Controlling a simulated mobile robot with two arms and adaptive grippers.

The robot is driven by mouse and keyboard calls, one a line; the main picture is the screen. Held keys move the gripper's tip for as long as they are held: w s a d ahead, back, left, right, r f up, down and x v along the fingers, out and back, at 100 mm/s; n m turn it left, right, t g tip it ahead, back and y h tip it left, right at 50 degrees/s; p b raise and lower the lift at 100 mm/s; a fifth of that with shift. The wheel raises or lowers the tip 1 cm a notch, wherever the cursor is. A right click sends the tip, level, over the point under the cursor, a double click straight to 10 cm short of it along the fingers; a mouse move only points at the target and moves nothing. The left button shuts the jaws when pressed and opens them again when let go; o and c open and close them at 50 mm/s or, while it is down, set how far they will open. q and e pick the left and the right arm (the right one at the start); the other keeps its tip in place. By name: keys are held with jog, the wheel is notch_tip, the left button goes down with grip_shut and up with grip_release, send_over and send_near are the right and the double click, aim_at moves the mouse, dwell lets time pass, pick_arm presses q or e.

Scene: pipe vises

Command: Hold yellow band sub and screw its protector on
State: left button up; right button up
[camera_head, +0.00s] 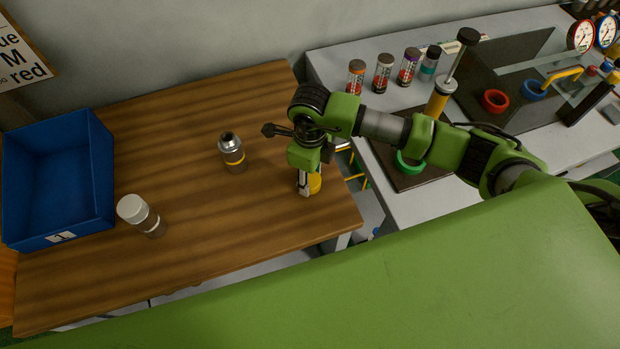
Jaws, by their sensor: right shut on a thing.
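The yellow band sub (232,153) stands upright on the wooden table, a grey metal piece with a yellow ring around it and an open top. My right gripper (308,188) is to the right of the sub, pointing down near the table's right edge. It is shut on a yellow protector (315,183), which is partly hidden by the fingers. I cannot tell whether the protector touches the table. The sub and the protector are apart. My left gripper is not in view.
A blue bin (60,180) is at the far left. A grey bench with several cans (384,73) and a red ring (495,100) is at the right.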

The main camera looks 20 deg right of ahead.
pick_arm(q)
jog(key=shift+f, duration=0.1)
pick_arm(e)
jog(key=shift+r, duration=0.15)
jog(key=shift+r+b, duration=0.6)
jog(key=shift+b, duration=0.15)
jog(key=shift+w+r+b, duration=0.1)
jog(key=shift+r+b, duration=0.45)
jog(key=shift+r, duration=0.1)
pick_arm(q)
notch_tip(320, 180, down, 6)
jog(key=b, duration=0.3)
pick_arm(e)
jog(key=s+r, duration=1)
jog(key=s, duration=0.4)
jog(key=shift+a+r, duration=0.15)
jog(key=shift+a, duration=0.2)
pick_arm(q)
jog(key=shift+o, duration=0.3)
pick_arm(e)
jog(key=shift+s, duration=0.1)
